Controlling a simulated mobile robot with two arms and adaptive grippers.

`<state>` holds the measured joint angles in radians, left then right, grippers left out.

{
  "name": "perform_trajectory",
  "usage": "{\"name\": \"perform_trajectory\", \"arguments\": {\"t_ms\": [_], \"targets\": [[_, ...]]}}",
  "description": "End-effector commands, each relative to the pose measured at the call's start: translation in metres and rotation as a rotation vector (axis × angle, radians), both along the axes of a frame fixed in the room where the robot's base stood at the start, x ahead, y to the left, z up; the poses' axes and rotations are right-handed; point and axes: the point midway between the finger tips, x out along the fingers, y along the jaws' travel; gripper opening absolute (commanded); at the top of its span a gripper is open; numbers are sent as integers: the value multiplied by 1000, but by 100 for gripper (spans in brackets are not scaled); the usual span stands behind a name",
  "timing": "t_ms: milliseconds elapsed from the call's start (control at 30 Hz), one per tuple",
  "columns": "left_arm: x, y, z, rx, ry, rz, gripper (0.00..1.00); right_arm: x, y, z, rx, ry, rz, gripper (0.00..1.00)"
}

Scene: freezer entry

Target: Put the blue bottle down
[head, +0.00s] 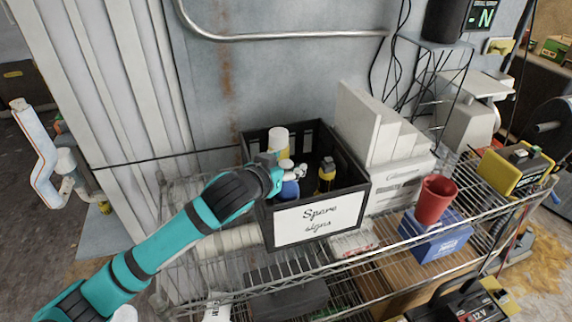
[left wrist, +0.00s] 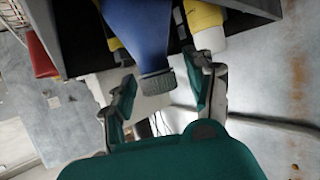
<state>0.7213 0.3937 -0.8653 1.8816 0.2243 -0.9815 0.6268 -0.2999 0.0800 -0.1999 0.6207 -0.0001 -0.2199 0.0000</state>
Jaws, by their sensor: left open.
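The blue bottle (head: 290,189) stands inside the black crate labelled "Spare signs" (head: 318,219), near its front left; its lower part is hidden by the crate wall. My left gripper (head: 278,178) is over the crate's left side, close to the bottle's top. In the left wrist view, the blue bottle (left wrist: 140,32) has a grey cap that lies between the spread fingers of my left gripper (left wrist: 163,92). Gaps show on both sides of the cap, so the gripper is open. My right gripper is not in view.
A yellow bottle with a white cap (head: 278,140) and a yellow bottle with a dark cap (head: 326,176) are also in the crate. White boxes (head: 395,180) stand right of it. A red cup (head: 435,200) sits on a blue box (head: 436,238) on the wire shelf.

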Motion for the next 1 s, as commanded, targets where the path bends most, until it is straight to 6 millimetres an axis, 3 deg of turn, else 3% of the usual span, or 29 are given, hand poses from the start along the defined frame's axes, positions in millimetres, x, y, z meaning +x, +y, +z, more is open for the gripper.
{"name": "perform_trajectory", "arguments": {"t_ms": [267,700,1000], "targets": [[-6,3,5,0,-1,0,54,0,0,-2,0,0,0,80],[-78,41,38,0,-2,0,54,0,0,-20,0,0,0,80],[-98,51,48,0,1,0,54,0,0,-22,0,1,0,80]]}}
